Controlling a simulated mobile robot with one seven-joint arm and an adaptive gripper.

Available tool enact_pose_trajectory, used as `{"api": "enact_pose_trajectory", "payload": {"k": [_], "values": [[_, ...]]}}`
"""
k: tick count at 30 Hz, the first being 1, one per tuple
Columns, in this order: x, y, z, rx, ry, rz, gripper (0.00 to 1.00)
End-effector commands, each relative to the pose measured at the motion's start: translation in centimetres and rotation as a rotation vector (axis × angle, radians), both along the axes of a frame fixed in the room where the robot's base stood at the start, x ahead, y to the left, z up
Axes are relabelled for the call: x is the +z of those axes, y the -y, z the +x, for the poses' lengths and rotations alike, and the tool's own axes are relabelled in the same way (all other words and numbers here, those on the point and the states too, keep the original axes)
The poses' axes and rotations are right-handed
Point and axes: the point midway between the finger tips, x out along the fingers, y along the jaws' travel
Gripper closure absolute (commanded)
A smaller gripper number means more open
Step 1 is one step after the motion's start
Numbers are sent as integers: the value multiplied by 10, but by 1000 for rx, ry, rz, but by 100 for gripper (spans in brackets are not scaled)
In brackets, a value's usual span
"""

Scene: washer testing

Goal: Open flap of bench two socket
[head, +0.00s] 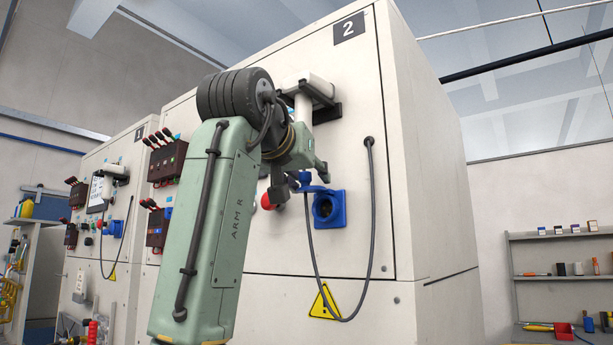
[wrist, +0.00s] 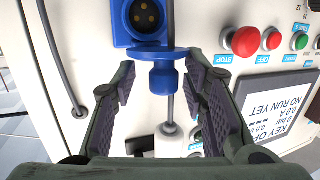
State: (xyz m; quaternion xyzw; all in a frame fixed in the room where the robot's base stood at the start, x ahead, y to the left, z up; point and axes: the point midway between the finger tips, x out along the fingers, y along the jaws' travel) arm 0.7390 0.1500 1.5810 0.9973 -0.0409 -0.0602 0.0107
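The bench two socket (head: 329,209) is a blue square housing on the white panel marked 2. In the wrist view the socket (wrist: 146,17) shows its round dark face and brass pins uncovered. Its blue flap (wrist: 166,54) stands out from the panel beside the socket, with a blue stub. In the head view the flap (head: 314,188) juts out above the socket, partly behind my gripper (head: 296,186). In the wrist view my gripper (wrist: 162,85) is open, a finger on each side of the flap's stub, with gaps; whether they touch the flap's edge is unclear.
A grey cable (head: 370,210) hangs in a loop past the socket and runs between my fingers in the wrist view. A white holstered device (head: 306,86) sits above. Red buttons (wrist: 245,41) and a display (wrist: 280,104) are close to one finger. Bench one (head: 95,240) stands left.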

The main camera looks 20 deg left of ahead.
Motion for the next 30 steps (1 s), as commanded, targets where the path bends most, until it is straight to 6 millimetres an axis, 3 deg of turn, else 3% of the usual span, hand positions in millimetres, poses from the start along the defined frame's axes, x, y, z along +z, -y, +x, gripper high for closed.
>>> {"api": "enact_pose_trajectory", "payload": {"k": [8, 21, 30], "values": [[1, -2, -6, 2, 2, -1, 61], [12, -7, -90, 1, 3, 1, 61], [14, -10, -118, 0, 0, -1, 61]]}}
